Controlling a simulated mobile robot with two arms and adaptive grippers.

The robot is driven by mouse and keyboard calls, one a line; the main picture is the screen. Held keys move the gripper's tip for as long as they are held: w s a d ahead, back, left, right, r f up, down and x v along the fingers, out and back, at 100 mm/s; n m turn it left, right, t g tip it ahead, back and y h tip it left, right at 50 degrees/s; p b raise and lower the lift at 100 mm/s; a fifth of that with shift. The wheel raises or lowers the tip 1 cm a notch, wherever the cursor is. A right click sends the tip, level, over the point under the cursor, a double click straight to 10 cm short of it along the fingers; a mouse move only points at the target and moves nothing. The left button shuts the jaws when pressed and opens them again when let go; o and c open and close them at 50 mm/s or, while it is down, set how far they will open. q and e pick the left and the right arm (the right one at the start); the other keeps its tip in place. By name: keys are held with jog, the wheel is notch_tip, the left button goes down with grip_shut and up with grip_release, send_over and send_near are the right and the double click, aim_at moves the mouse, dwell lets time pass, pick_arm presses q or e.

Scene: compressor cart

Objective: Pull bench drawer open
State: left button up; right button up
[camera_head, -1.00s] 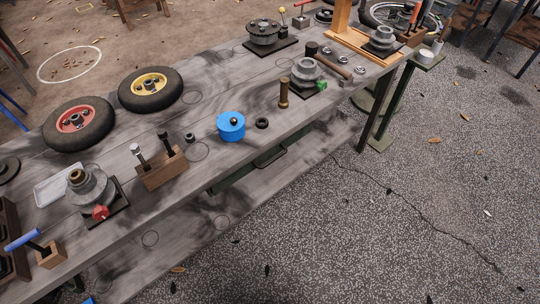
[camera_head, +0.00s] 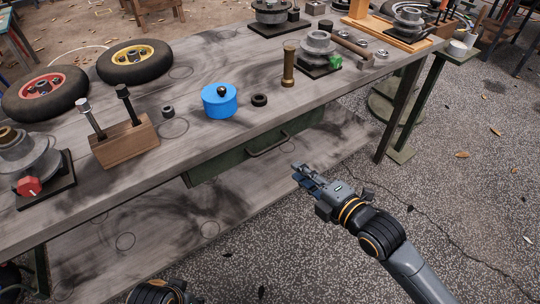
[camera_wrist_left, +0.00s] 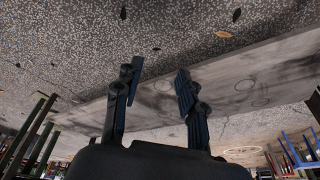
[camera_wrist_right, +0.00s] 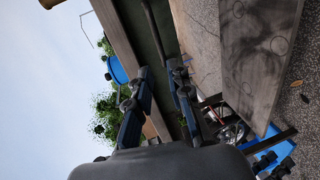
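The bench drawer (camera_head: 230,160) is a green front under the workbench top (camera_head: 200,135). It looks shut, with a dark bar handle (camera_head: 268,145) across it. My right gripper (camera_head: 297,172) is to the right of and below the handle, apart from it in the head view. In the right wrist view its fingers (camera_wrist_right: 162,80) are spread, with the handle (camera_wrist_right: 154,30) beyond their tips and nothing between them. My left gripper (camera_wrist_left: 157,72) is open and empty in the left wrist view, facing the floor and lower shelf. In the head view only part of my left arm shows at the bottom edge.
On the bench top stand a blue cylinder (camera_head: 219,101), a wooden tool block (camera_head: 124,142), a brass cylinder (camera_head: 288,66) and wheels (camera_head: 136,60). A lower shelf (camera_head: 170,225) lies beneath the drawer. A bench leg (camera_head: 402,110) stands to the right. The floor in front is clear.

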aim_at(269, 147)
jog(key=b+x, duration=0.2)
jog(key=x, duration=1.1)
jog(key=shift+w+a, duration=0.2)
jog(key=shift+w, duration=0.05)
pick_arm(q)
jog(key=v, duration=0.5)
jog(key=shift+a+r, duration=0.1)
jog(key=shift+r, duration=0.15)
pick_arm(e)
grip_shut()
